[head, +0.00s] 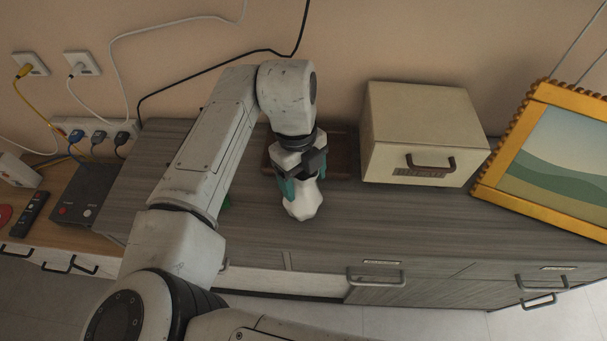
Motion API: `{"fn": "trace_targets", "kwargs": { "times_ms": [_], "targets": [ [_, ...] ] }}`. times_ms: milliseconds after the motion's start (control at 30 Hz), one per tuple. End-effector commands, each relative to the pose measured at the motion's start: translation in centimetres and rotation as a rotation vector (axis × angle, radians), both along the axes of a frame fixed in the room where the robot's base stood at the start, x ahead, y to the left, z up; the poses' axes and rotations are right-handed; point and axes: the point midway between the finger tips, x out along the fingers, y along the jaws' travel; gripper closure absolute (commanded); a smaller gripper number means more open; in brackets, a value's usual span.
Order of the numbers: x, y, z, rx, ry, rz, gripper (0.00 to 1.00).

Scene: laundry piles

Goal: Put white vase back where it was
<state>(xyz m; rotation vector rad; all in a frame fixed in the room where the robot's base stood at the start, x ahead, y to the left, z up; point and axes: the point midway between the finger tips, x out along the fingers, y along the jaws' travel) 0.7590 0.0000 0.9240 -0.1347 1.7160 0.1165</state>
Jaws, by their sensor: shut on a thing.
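The white vase (303,202) shows in the head view, below my gripper (302,187). It is faceted and white, and its upper part is hidden by the gripper. My gripper, with teal fingers, is shut on the vase from above. The vase is over the grey wooden cabinet top (400,215), in front of a dark brown tray-like object (340,158). I cannot tell whether the vase's base touches the cabinet top.
A cream box (415,125) with a dark handle stands right of the gripper. A gold-framed picture (555,165) leans at the far right. Cables, a power strip (95,128), a black box (90,195) and a remote (30,213) are at left.

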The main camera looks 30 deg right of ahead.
Motion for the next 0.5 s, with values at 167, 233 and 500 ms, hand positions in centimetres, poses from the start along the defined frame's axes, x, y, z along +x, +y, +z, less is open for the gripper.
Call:
{"fn": "trace_targets", "kwargs": {
  "times_ms": [167,233,500],
  "targets": [
    [-0.02,-0.01,-0.22,-0.001,0.001,0.000,0.92],
    [-0.03,0.00,-0.27,0.000,0.001,0.000,0.24],
    [-0.03,-0.01,-0.23,0.000,0.001,0.000,0.01]
  ]
}}
